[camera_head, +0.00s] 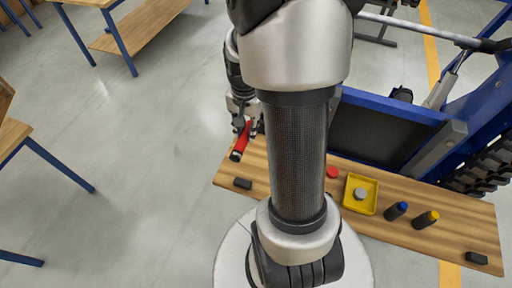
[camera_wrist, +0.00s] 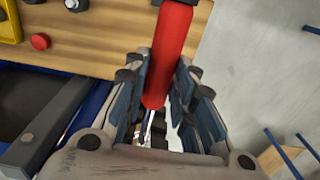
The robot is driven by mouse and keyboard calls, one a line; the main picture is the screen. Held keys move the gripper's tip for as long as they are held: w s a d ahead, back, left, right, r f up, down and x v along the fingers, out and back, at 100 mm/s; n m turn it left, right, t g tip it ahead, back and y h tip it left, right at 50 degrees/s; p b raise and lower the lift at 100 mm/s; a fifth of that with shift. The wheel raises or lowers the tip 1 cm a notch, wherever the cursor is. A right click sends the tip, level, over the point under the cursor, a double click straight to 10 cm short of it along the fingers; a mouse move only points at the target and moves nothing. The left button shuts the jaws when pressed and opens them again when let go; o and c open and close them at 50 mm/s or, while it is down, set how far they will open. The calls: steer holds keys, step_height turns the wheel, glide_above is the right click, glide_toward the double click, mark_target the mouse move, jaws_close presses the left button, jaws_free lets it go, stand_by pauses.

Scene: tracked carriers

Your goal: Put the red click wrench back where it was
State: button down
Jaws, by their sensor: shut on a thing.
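The red click wrench (camera_head: 241,140) has a red handle with a dark end, and it is held tilted near the left end of the wooden bench. My gripper (camera_head: 243,123) is shut on it. In the wrist view the red handle of the wrench (camera_wrist: 171,50) stands between the two fingers of my gripper (camera_wrist: 160,95), with its dark end at the top edge over the bench. The thin metal part behind the handle is mostly hidden by the gripper. My own arm hides the middle of the bench in the head view.
The wooden bench (camera_head: 440,232) carries a black block (camera_head: 243,184) at left, a red disc (camera_head: 332,172), a yellow tray (camera_head: 358,208) with a grey piece, a blue-topped cylinder (camera_head: 396,211), a yellow-topped cylinder (camera_head: 426,219) and another black block (camera_head: 476,258). Blue tracked machinery (camera_head: 385,105) stands behind.

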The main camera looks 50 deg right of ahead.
step_height(320, 180, down, 19)
steer(key=b, duration=0.5)
steer(key=shift+f+b, duration=0.15)
steer(key=shift+b, duration=0.25)
steer(key=shift+s+a, duration=0.1)
steer(key=c, duration=1.6)
jaws_free()
steer(key=shift+o, duration=1.3)
steer(key=shift+r, duration=0.2)
